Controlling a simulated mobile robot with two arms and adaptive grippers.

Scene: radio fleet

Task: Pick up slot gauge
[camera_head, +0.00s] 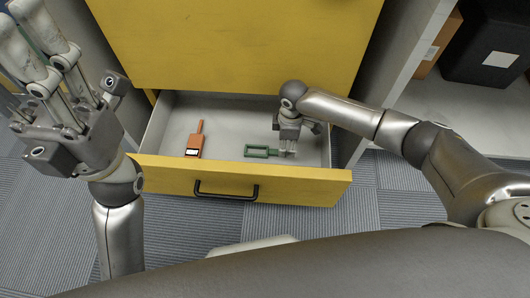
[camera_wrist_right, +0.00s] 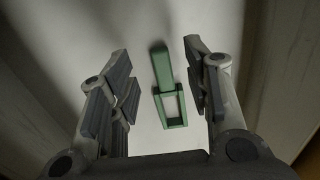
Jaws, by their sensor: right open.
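The slot gauge is a green piece (camera_head: 262,152) with a rectangular open frame and a handle, lying flat on the floor of the open drawer (camera_head: 225,112). My right gripper (camera_head: 288,150) points down into the drawer at the gauge's right end. In the right wrist view the gauge (camera_wrist_right: 164,72) lies between the two spread fingers (camera_wrist_right: 161,90), with a gap on each side. The right gripper is open and empty. My left gripper (camera_head: 50,70) is raised at the left, away from the drawer; its jaw opening is unclear.
An orange tool (camera_head: 195,143) with a white label lies in the drawer left of the gauge. The yellow drawer front (camera_head: 300,184) has a black handle (camera_head: 225,191). Yellow cabinet panel (camera_head: 235,45) rises above the drawer. A shelf with a black box (camera_head: 488,45) is at the right.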

